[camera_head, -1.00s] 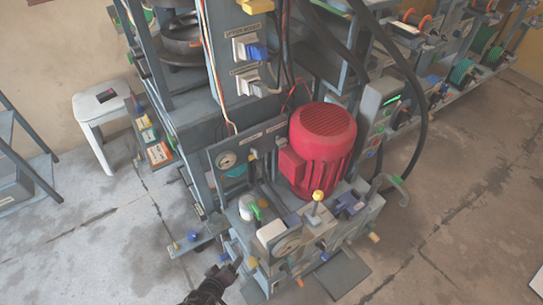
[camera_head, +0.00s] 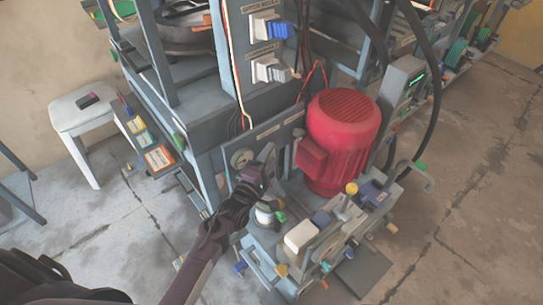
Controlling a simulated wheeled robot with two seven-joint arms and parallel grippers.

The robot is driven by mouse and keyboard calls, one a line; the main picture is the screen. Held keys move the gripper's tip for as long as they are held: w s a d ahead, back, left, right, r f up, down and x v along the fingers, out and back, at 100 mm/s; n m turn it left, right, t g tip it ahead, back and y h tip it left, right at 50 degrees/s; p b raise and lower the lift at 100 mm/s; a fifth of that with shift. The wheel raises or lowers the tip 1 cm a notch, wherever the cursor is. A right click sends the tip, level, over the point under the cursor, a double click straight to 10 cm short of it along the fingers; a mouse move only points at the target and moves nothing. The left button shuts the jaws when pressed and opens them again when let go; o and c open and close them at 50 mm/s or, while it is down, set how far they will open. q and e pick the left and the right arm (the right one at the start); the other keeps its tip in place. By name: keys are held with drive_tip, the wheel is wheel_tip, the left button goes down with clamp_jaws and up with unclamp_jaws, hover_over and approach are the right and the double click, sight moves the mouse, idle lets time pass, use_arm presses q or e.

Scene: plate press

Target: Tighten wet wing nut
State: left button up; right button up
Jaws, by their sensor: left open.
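The plate press machine (camera_head: 206,160) fills the middle of the head view. I cannot tell for sure which small part is the wet wing nut. My left gripper (camera_head: 262,170) is open over the left part of the machine's front unit, beside the round gauge (camera_head: 241,157) and in front of the labelled panel. A white rounded part (camera_head: 264,214) with a green piece (camera_head: 281,216) sits just below it, partly covered by my wrist. Whether the fingers touch anything is not clear. My right gripper is out of view.
A large red motor (camera_head: 342,140) stands to the right of my left gripper. A yellow-knobbed lever (camera_head: 351,189) and a white box (camera_head: 300,236) are on the front unit. A white stool (camera_head: 85,118) stands at left. The floor at right is clear.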

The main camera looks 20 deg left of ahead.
use_arm(q)
drive_tip(key=shift+w+d, duration=0.1)
drive_tip(key=shift+w, duration=0.55)
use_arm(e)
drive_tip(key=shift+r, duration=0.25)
use_arm(q)
drive_tip(key=c, duration=1)
drive_tip(key=shift+r, duration=0.1)
